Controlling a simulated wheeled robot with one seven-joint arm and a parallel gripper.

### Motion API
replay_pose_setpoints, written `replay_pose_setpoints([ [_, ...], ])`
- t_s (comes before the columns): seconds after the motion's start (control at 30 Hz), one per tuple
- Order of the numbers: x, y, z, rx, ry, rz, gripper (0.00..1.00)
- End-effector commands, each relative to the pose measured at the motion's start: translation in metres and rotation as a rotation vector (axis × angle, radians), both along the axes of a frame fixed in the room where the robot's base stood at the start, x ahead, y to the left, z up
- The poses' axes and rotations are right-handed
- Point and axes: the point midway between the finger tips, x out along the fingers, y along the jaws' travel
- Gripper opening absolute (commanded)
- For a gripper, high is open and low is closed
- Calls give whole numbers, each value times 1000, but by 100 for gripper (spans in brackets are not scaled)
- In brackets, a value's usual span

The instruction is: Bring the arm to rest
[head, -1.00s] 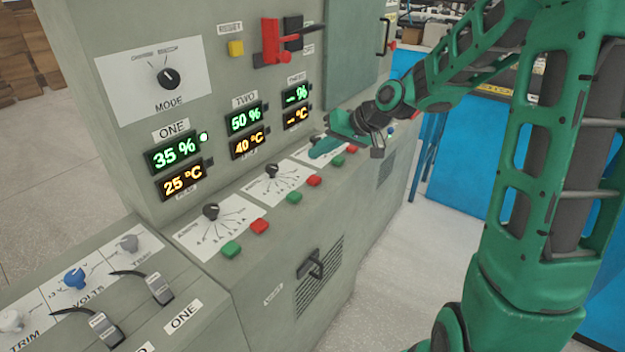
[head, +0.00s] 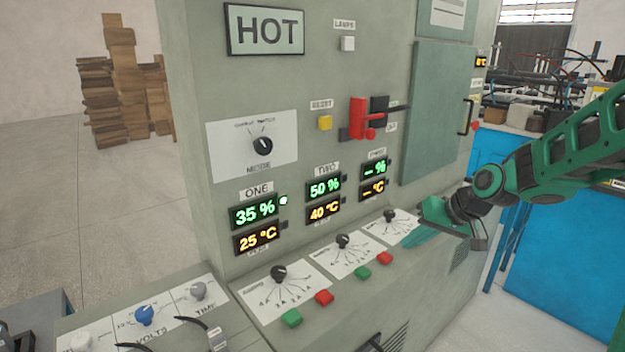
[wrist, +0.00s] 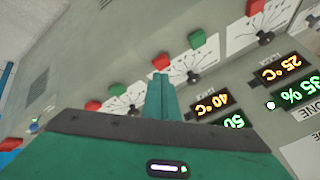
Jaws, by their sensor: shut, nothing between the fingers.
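My gripper (head: 425,232) is at the right of the head view, just in front of the sloped control ledge by the third dial (head: 389,215). Its green fingers are together with nothing between them. The arm reaches in from the right edge. In the wrist view the shut fingers (wrist: 161,98) point at the panel, among the dials and the red and green buttons. Whether the fingertips touch the ledge, I cannot tell.
The grey cabinet (head: 225,140) carries a HOT sign (head: 265,29), a mode knob (head: 262,145), a red lever (head: 359,118) and lit displays (head: 254,211). A door handle (head: 466,117) juts out. A blue panel (head: 560,240) stands behind my arm. Stacked wood (head: 120,90) is far left.

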Motion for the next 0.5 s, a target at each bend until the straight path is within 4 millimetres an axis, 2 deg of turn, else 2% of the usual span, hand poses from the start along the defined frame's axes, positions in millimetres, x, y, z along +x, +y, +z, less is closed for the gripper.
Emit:
replay_pose_setpoints([
  [0.1,-53,-37,1,-119,97,-62,0],
  [0.27,-134,-83,3,-229,245,-174,0],
  [0.3,-157,-93,4,-247,284,-204,0],
  [0.5,-262,-122,7,-274,463,-348,0],
])
